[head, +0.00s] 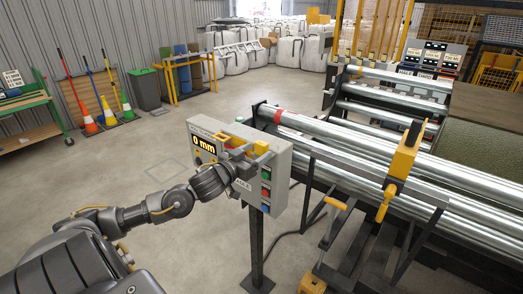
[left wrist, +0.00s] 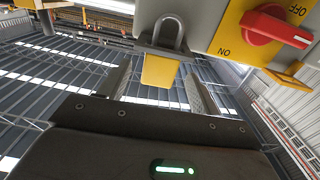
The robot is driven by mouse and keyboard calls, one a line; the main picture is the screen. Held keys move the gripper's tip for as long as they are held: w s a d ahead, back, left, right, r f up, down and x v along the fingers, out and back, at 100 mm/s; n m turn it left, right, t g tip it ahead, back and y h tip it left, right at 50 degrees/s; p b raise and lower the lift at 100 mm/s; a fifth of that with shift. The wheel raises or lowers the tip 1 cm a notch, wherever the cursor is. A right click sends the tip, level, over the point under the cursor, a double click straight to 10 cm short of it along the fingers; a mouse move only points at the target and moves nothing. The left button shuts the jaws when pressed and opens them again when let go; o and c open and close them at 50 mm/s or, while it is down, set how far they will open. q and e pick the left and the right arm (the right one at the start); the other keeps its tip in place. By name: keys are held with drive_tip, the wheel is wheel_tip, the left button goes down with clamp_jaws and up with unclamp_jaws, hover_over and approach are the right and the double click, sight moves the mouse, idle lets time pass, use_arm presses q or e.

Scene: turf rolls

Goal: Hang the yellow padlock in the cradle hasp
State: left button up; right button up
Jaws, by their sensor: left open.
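A yellow padlock (left wrist: 160,70) with a grey shackle (left wrist: 168,28) shows in the left wrist view, at a dark bracket on a grey control box. In the head view a small yellow patch (head: 261,147), likely the padlock, shows on top of that box. My left gripper (head: 250,154) is at the top of the box. In the left wrist view its open fingers (left wrist: 161,86) stand on either side of the padlock body, with gaps showing. I cannot tell for sure which part is the cradle hasp. My right gripper is out of view.
The control box (head: 276,180) stands on a post and shows "0 mm". A red rotary switch (left wrist: 275,27) is beside the padlock. Steel rollers (head: 330,140) and a yellow clamp-like part (head: 403,160) lie to the right.

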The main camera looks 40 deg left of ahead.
sight(259, 150)
use_arm(q)
drive_tip(key=shift+w+r, duration=0.1)
drive_tip(key=shift+w, duration=0.05)
drive_tip(key=w+p, duration=0.2)
drive_tip(key=w, duration=0.2)
drive_tip(key=shift+w, duration=0.45)
drive_tip(key=shift+c, duration=0.2)
